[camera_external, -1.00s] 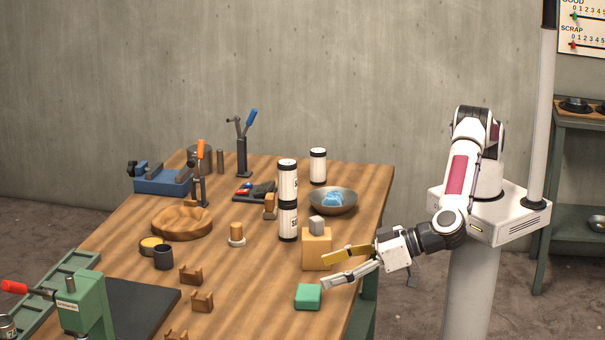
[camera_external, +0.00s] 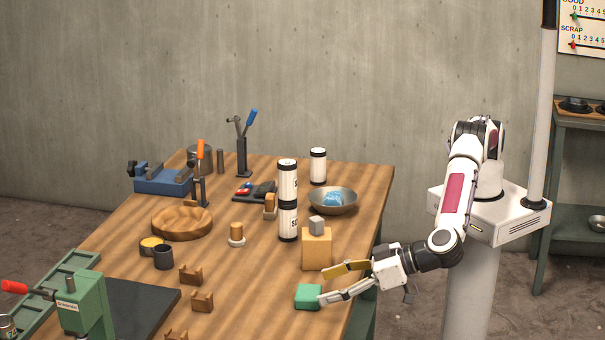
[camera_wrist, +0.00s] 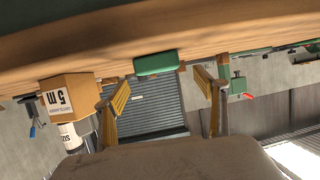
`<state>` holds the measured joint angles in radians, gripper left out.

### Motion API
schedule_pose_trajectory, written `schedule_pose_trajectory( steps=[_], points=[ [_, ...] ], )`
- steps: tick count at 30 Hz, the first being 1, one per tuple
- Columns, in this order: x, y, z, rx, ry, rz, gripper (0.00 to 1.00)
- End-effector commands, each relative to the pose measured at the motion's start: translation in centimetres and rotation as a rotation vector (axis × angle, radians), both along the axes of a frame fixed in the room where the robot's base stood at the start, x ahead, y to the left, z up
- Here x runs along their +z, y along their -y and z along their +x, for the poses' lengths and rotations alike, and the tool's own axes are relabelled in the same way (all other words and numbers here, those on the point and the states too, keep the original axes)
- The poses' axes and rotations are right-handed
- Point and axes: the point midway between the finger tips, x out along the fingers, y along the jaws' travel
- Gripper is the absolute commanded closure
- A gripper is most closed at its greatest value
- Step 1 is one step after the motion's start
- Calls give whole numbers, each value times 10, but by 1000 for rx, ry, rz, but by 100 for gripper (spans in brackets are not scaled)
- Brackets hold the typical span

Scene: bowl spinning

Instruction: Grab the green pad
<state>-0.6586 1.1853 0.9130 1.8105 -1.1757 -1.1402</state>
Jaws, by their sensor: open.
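The green pad (camera_external: 308,296) is a small green block lying flat near the table's right front edge. In the wrist view the green pad (camera_wrist: 156,63) shows ahead of my gripper, in line with the gap between the fingers. My gripper (camera_external: 325,284) is open and empty, with its fingertips close to the pad's right side. In the external view one finger overlaps the pad's right edge, and I cannot tell whether it touches. The yellow-padded fingers also show in the wrist view, spread apart (camera_wrist: 161,90).
A stack of white cans (camera_external: 287,181) and a metal bowl (camera_external: 333,203) stand farther back.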

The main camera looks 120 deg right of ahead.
Motion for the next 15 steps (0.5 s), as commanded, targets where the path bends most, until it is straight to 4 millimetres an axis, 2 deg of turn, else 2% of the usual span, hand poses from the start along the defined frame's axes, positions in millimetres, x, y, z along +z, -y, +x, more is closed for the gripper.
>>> schedule_pose_trajectory(
  steps=[15],
  points=[
    [-4, 5, 5, -1, -1, -1, 28]
  ],
)
